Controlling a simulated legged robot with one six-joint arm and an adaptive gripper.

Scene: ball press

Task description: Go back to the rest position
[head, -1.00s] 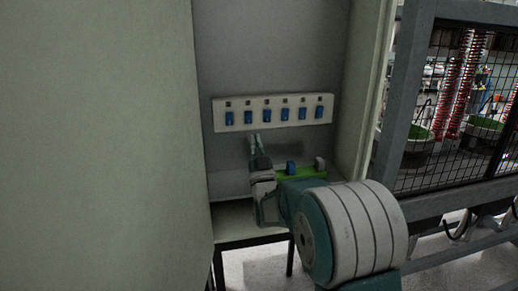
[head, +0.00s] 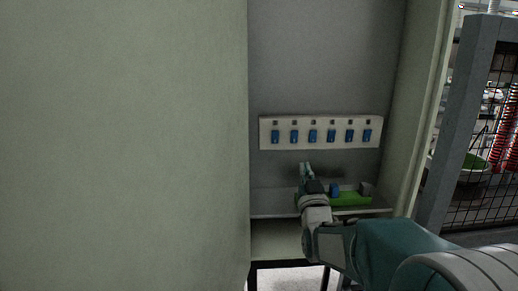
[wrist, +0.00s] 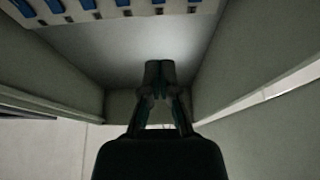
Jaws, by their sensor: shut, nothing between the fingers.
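My gripper (head: 306,170) is in front of the grey back wall of the recess, below the white panel (head: 320,117). It also shows in the wrist view (wrist: 160,72), with its two fingertips together and nothing between them. The panel carries a row of several blue switches (head: 313,136). It lies above my gripper in both views, and the two look apart in the wrist view. My arm reaches in from the lower right.
A green block (head: 350,199) with a blue part (head: 335,190) and a grey knob (head: 366,188) sits on the ledge, right of my gripper. A pale wall (head: 120,150) fills the left. A mesh cage (head: 480,140) with a grey post stands at the right.

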